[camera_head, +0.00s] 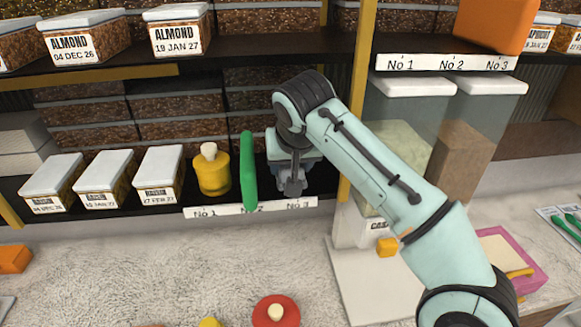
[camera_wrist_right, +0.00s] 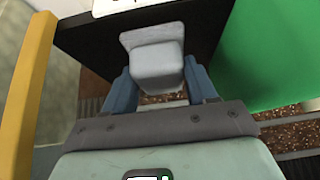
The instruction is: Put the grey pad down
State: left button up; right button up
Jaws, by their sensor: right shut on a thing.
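The grey pad (camera_wrist_right: 156,66) is a pale grey block with a wider plate at one end. It sits between the two blue fingers of my right gripper (camera_wrist_right: 161,84), which is shut on it. In the head view the right gripper (camera_head: 291,178) is at the lower shelf, above the No 3 end of the label strip (camera_head: 235,209). The pad (camera_head: 292,185) shows only in part there, below the wrist. I cannot tell whether it touches the shelf. My left gripper is not in view.
A green upright thing (camera_head: 249,170) stands close to the left of the gripper, with a yellow knobbed thing (camera_head: 213,172) beyond it. A yellow post (camera_head: 357,90) rises close on the right. Another shelf (camera_head: 270,48) is above. A red knobbed thing (camera_head: 276,312) is on the counter.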

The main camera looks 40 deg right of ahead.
jog(key=shift+s+d, duration=0.1)
jog(key=shift+s, duration=0.05)
jog(key=shift+w+f, duration=0.2)
jog(key=shift+w, duration=0.05)
jog(key=shift+w+f, duration=0.1)
jog(key=shift+f, duration=0.1)
jog(key=o, duration=1.1)
jog(key=shift+r, duration=0.1)
jog(key=shift+s, duration=0.25)
jog(key=shift+w+r, duration=0.15)
jog(key=shift+r, duration=0.3)
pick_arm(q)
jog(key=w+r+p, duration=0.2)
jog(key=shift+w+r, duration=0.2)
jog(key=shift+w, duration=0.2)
pick_arm(e)
jog(key=v, duration=1.1)
jog(key=shift+s+r, duration=0.1)
jog(key=shift+s, duration=0.25)
